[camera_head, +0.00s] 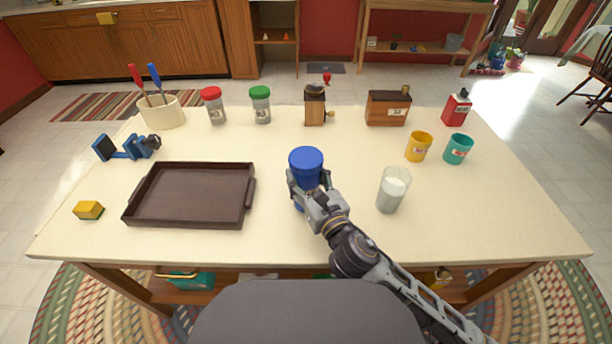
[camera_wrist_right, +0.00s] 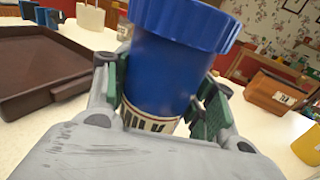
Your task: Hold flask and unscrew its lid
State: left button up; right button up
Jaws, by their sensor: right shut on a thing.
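A blue flask (camera_head: 299,207) with a wide blue lid (camera_head: 306,158) stands upright at the middle of the table. My right gripper (camera_head: 307,188) is shut around the flask's body, below the lid. In the right wrist view the flask (camera_wrist_right: 166,75) is between the two green-padded fingers, and the ridged lid (camera_wrist_right: 185,22) is at the top. A pale label with dark letters shows low on the flask, partly hidden by the gripper. The lid sits on the flask. My left gripper is not in view.
A brown tray (camera_head: 249,208) lies left of the flask. A glass of white contents (camera_head: 392,190) stands close on the right, beside my right arm. Yellow (camera_head: 418,147) and teal (camera_head: 458,149) cups stand farther right. Jars, a grinder and a wooden box line the back. A yellow sponge (camera_head: 88,210) lies front left.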

jog(key=shift+f+b, duration=0.5)
jog(key=shift+f, duration=0.4)
jog(key=o, duration=1.2)
jog(key=shift+c, duration=0.2)
jog(key=c, duration=1)
jog(key=c, duration=0.4)
jog(key=shift+d, duration=0.1)
jog(key=s+d+r+n+g+y, duration=0.3)
jog(key=d+r+n+g+y, duration=0.1)
jog(key=d+r, duration=0.7)
jog(key=shift+n+y, duration=0.3)
jog(key=shift+y, duration=0.6)
dwell(0.5)
jog(key=shift+d, duration=0.1)
